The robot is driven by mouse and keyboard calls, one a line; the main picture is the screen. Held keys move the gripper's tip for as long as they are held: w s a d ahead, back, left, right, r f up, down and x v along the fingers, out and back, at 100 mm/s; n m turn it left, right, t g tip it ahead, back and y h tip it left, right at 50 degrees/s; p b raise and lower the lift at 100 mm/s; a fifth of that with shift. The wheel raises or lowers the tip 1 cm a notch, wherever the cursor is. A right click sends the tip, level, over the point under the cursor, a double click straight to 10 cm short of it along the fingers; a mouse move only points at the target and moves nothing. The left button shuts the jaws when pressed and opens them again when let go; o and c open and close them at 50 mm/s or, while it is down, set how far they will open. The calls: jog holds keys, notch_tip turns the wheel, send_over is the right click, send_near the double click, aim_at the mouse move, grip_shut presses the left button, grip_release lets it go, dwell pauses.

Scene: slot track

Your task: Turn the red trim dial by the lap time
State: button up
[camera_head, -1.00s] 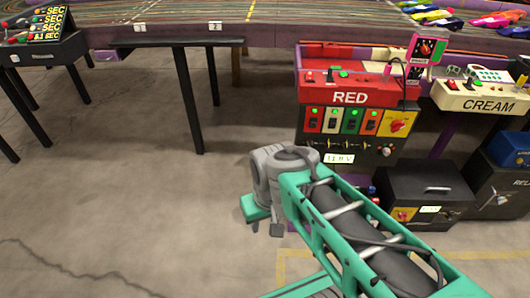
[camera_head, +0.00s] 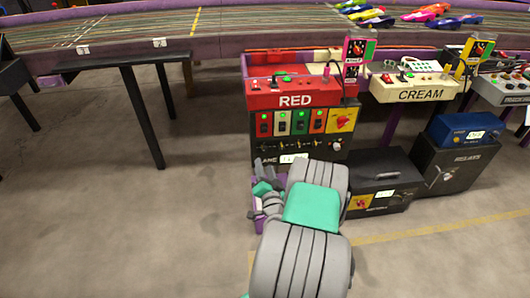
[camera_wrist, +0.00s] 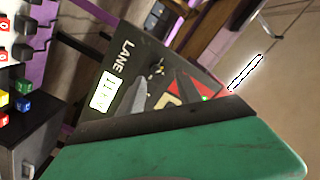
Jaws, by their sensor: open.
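The red station's dark cabinet (camera_head: 262,143) stands in the middle of the head view under the box marked RED (camera_head: 292,101). Its white lap time display (camera_head: 293,158) shows low on the front, partly hidden by my arm; it is also in the wrist view (camera_wrist: 107,92) beside the word LANE. A red dial (camera_head: 343,120) sits on a yellow plate at the cabinet's upper right. Another red dial (camera_head: 358,47) is on the pink post. I cannot tell which is the trim dial. My gripper (camera_wrist: 162,88) is open and empty, its grey fingers before the LANE panel.
The cream station (camera_head: 420,92) and a black case (camera_head: 380,180) stand right of the red cabinet. A relay cabinet (camera_head: 455,165) is further right. The track table (camera_head: 110,40) runs along the back, its dark legs at left. The left floor is clear.

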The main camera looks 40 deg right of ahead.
aim_at(265, 151)
jog(key=shift+m, duration=0.3)
jog(key=x, duration=0.2)
jog(key=p+x, duration=0.1)
jog(key=x, duration=0.2)
jog(key=d+x, duration=0.1)
jog(key=x, duration=0.1)
jog(key=shift+s+d+f, duration=0.15)
jog(key=shift+s+d, duration=0.05)
jog(key=shift+d, duration=0.05)
grip_shut()
